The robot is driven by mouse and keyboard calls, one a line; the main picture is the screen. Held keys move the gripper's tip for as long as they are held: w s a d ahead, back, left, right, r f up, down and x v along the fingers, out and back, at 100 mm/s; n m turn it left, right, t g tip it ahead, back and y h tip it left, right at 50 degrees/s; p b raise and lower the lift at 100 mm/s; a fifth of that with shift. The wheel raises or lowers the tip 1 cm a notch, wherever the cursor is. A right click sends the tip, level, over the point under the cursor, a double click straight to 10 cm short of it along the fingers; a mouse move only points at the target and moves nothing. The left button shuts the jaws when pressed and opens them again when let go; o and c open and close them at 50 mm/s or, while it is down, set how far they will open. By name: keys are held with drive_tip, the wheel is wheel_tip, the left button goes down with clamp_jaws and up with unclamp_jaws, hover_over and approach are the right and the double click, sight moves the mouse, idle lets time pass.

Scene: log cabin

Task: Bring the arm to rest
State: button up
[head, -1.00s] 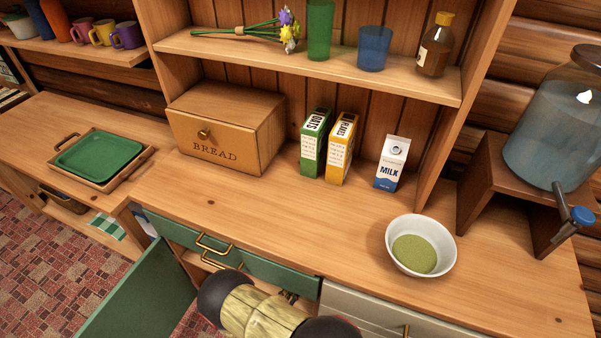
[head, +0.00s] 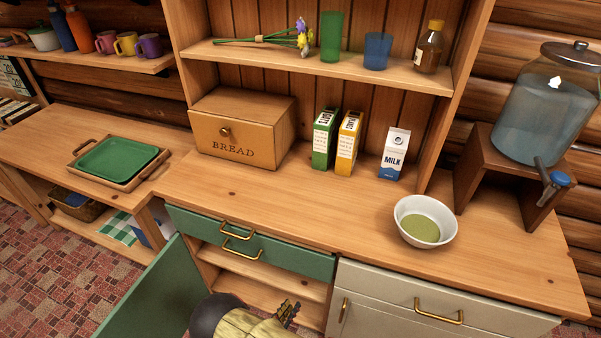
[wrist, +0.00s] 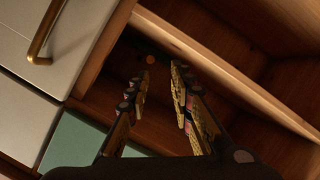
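My gripper (wrist: 160,105) shows in the wrist view with its two fingers apart and nothing between them. It is in front of the open wooden lower cabinet (wrist: 270,100), whose shelf edge runs across the view. In the head view my arm shows at the bottom middle, and part of my gripper (head: 285,314) shows low in front of the cabinet opening. The fingertips are hard to make out there.
A green cabinet door (head: 150,290) stands open at lower left. The counter (head: 300,205) holds a bread box (head: 240,130), cartons and a white bowl (head: 404,208) with green contents. A water dispenser (head: 545,110) stands at right.

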drive_tip(key=s+d+r+n+g+h, duration=0.1)
drive_tip(key=s+d+n+g+h, duration=0.25)
drive_tip(key=s+d+n, duration=0.4)
drive_tip(key=s+d+r+m+g+y+p, duration=0.1)
drive_tip(key=s+d+r+g+y, duration=0.15)
drive_tip(key=r, duration=1.05)
drive_tip(key=s+d+r+m+g+y, duration=0.1)
drive_tip(key=s+r+g+y, duration=0.25)
drive_tip(key=r, duration=0.95)
drive_tip(key=s+d+r+m+g+y+p, duration=0.15)
drive_tip(key=r+g, duration=0.25)
drive_tip(key=r, duration=0.9)
drive_tip(key=s+d+r+m+t+y, duration=0.1)
drive_tip(key=d+r+m+t, duration=0.1)
drive_tip(key=d+r, duration=0.3)
drive_tip(key=s+d+r+m+t+y, duration=0.1)
drive_tip(key=s+d+r+m+t, duration=0.1)
drive_tip(key=r, duration=1.2)
drive_tip(key=d+m+t+p, duration=0.1)
drive_tip(key=d+t, duration=0.1)
drive_tip(key=shift+d+y, duration=0.35)
drive_tip(key=shift+y, duration=0.05)
